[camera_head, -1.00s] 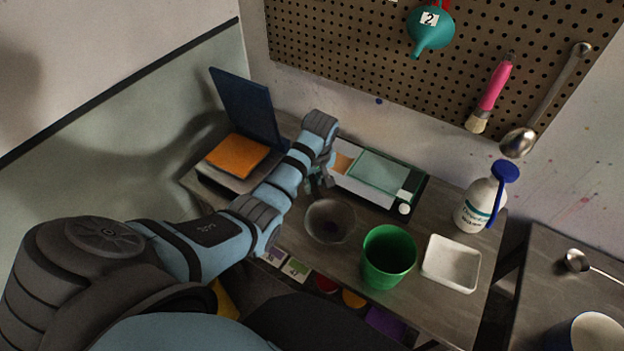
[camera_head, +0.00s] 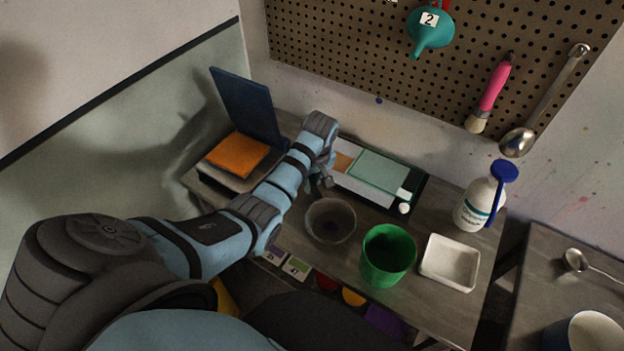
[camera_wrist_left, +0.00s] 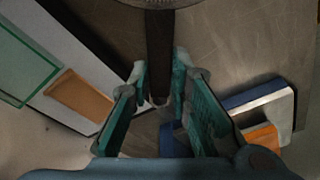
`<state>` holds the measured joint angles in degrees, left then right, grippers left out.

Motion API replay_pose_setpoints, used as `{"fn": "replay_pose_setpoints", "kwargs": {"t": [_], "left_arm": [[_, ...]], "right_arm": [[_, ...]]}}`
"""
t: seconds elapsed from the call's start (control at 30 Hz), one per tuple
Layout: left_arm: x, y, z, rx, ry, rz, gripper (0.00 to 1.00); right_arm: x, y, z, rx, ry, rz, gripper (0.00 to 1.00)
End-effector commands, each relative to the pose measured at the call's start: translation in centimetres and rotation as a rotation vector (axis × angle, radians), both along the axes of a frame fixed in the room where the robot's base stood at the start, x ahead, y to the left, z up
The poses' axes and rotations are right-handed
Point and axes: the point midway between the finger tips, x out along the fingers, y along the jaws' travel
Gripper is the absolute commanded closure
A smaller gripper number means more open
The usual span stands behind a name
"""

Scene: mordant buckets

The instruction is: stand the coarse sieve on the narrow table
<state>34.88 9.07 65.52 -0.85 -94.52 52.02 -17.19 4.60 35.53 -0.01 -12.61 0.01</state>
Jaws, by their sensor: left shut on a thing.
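The coarse sieve (camera_head: 331,221) is a grey mesh bowl over the wooden table (camera_head: 443,308), left of the green bucket. In the left wrist view its rim and mesh (camera_wrist_left: 150,4) show at the top edge, with a dark handle (camera_wrist_left: 160,45) running down between the fingers. My left gripper (camera_head: 321,183) is behind the sieve in the head view. Its fingers (camera_wrist_left: 161,80) are shut on the sieve's handle. Whether the bowl touches the tabletop I cannot tell. My right gripper is not in view.
A green bucket (camera_head: 388,256), white tray (camera_head: 450,262) and white bottle (camera_head: 478,207) stand right of the sieve. A flat green-and-white case (camera_head: 375,178) lies behind. An orange pad (camera_head: 238,155) lies left. A second table (camera_head: 540,275) at right bears a ladle and mug.

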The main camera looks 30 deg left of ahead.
Motion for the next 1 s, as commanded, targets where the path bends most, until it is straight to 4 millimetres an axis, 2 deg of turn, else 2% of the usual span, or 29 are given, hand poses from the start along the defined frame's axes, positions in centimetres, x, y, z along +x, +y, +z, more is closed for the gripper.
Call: {"fn": "replay_pose_setpoints", "kwargs": {"t": [0.33, 0.37, 0.47, 0.5, 0.8, 0.87, 1.0], "left_arm": [[0.0, 0.0, -0.6, 0.000, 0.000, 0.000, 1.00], [0.0, 0.0, -0.5, 0.000, 0.000, 0.000, 0.77], [0.0, 0.0, -0.5, 0.000, 0.000, 0.000, 0.61], [0.0, 0.0, -0.5, 0.000, 0.000, 0.000, 0.58], [0.0, 0.0, -0.3, 0.000, -0.001, 0.000, 0.58], [0.0, -0.2, 0.5, 0.000, -0.002, 0.000, 0.58], [-0.2, -0.6, 3.4, 0.000, -0.005, -0.001, 0.58]], "right_arm": [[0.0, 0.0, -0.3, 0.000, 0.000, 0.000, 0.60], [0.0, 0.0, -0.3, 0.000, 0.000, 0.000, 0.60], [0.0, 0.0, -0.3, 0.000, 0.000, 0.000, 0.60], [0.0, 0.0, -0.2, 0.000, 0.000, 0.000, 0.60], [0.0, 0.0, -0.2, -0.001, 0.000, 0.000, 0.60], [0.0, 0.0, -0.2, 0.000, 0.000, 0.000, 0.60], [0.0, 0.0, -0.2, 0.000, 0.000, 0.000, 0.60]]}}
